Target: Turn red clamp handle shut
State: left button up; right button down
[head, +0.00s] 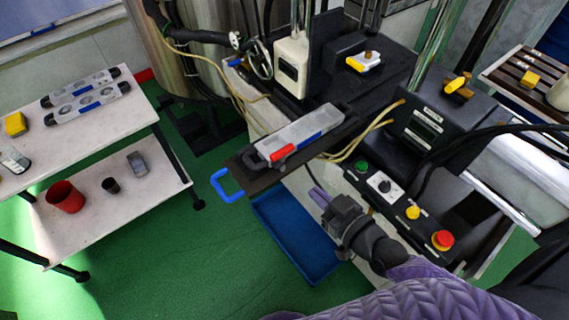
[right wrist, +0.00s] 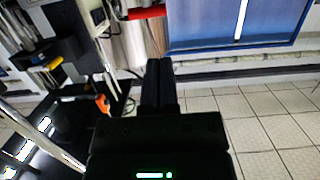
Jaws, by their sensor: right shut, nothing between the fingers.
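The red clamp handle (head: 283,153) lies at the near left end of a long grey mould (head: 312,133) with a blue strip on its side. The mould rests on a dark plate (head: 257,178) in the machine. My right gripper (head: 317,195) is shut and empty. In the picture it is below and to the right of the red handle, apart from it. Its shut fingers also show in the right wrist view (right wrist: 160,85), where I cannot make out the clamp handle. My left gripper is not in view.
A blue loop handle (head: 228,185) sticks out at the plate's left. A control box has a red button (head: 442,239). A blue tray (head: 295,235) lies below. At left, a white cart (head: 110,145) holds two moulds, a yellow block and a red cup (head: 65,196). Green floor is free between.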

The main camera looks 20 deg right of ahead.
aim_at(277, 159)
jog(key=b+x, duration=0.2)
jog(key=x, duration=0.9)
jog(key=shift+w+a+f, duration=0.1)
jog(key=shift+w, duration=0.2)
jog(key=shift+m+h+p, duration=0.3)
jog(key=shift+h+p, duration=0.05)
jog(key=shift+h, duration=0.05)
jog(key=shift+a, duration=0.15)
jog(key=shift+m+t+h+p, duration=0.3)
jog(key=shift+h+p, duration=0.05)
jog(key=shift+h, duration=0.05)
